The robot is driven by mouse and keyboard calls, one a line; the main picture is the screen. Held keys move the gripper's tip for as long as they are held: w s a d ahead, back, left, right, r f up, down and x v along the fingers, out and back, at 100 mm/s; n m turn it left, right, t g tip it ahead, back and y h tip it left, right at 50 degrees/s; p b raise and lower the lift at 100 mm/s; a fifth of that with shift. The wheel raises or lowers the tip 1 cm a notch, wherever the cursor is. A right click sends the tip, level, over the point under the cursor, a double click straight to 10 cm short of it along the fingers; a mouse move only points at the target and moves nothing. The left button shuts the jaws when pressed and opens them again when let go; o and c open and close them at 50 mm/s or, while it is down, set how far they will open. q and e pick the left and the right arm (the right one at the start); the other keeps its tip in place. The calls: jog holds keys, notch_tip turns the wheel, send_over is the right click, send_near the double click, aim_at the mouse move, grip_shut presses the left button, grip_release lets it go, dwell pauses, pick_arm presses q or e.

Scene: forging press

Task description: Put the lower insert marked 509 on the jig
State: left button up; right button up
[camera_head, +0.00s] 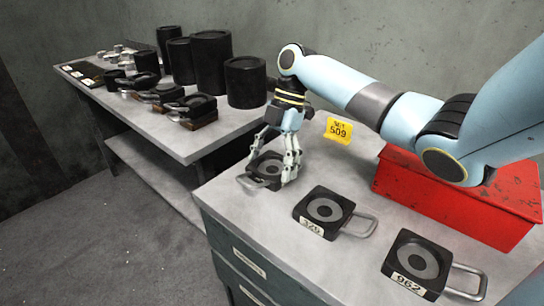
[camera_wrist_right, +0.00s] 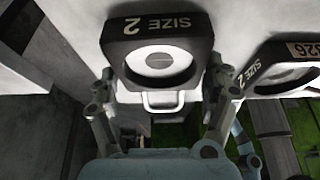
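A black insert with a grey ring (camera_head: 268,168) lies on the grey cabinet top; its number is hidden. My right gripper (camera_head: 270,173) is over it, fingers apart on either side. In the right wrist view the insert (camera_wrist_right: 125,45) shows "SIZE 2", and its handle lies between the spread fingers (camera_wrist_right: 160,88), with no clear grip. A second insert (camera_head: 311,208), label apparently 326, lies to its right and also shows in the wrist view (camera_wrist_right: 262,68). A third insert (camera_head: 395,252) is marked 962. A yellow tag (camera_head: 338,130) reads SET 509. I cannot pick out the jig for certain. My left gripper is out of view.
A red metal box (camera_head: 450,205) stands at the right of the cabinet top (camera_head: 270,220), behind the inserts. A grey table (camera_head: 150,125) at the left holds black cylinders (camera_head: 212,63), black handled parts (camera_head: 192,106) and small metal pieces. A gap separates table and cabinet.

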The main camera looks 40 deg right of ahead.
jog(key=o, duration=0.3)
jog(key=v, duration=1.2)
jog(key=shift+b, duration=0.3)
